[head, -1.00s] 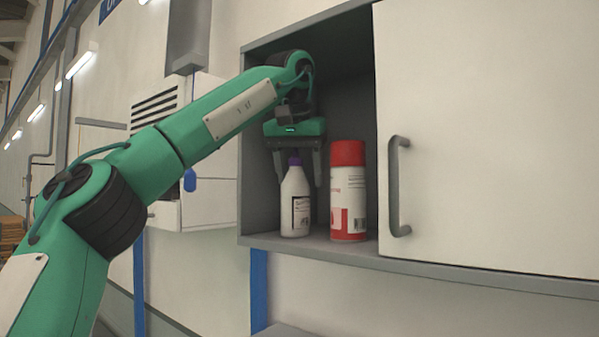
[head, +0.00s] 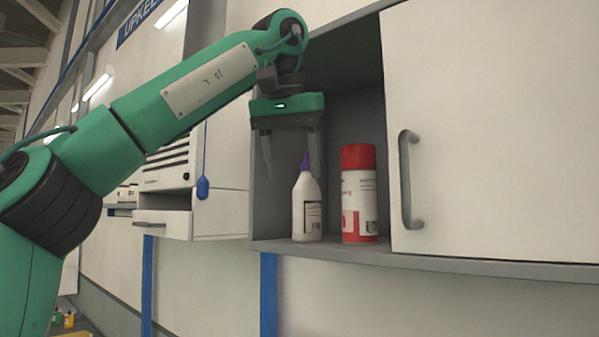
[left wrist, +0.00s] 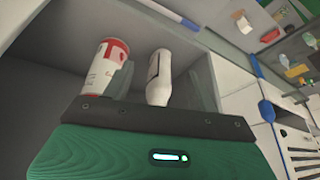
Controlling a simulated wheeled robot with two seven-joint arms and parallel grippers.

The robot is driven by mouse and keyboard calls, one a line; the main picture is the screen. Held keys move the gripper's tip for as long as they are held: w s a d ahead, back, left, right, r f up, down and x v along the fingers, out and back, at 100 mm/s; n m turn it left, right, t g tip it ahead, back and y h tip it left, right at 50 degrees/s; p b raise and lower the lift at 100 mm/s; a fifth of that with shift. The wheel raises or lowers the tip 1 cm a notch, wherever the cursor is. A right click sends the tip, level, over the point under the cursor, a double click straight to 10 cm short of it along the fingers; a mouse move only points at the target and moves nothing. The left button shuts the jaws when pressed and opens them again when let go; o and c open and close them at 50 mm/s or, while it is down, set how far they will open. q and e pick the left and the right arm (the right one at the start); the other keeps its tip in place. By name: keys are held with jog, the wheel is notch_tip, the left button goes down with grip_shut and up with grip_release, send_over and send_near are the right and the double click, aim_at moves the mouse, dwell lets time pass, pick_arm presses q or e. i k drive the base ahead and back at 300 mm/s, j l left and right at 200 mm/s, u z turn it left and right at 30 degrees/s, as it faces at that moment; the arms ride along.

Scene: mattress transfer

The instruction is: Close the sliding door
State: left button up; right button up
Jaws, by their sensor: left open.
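The white sliding door (head: 490,130) covers the right part of the wall cabinet in the head view. Its grey vertical handle (head: 410,180) is near the door's left edge. The cabinet's left part is open. In it stand a white bottle with a purple nozzle (head: 306,205) and a red-and-white can (head: 359,195). My left gripper (head: 291,165) is open and empty, pointing down at the front of the opening, left of the handle and apart from it. The bottle (left wrist: 159,75) and can (left wrist: 105,68) also show in the left wrist view. My right gripper is not in view.
The cabinet's bottom ledge (head: 450,264) runs below the door. Left of the cabinet is a white wall unit with vents (head: 168,168) and a blue tag. Blue posts (head: 268,295) stand below. The space in front of the door looks clear.

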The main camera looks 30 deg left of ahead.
aim_at(492, 106)
jog(key=k, duration=1.5)
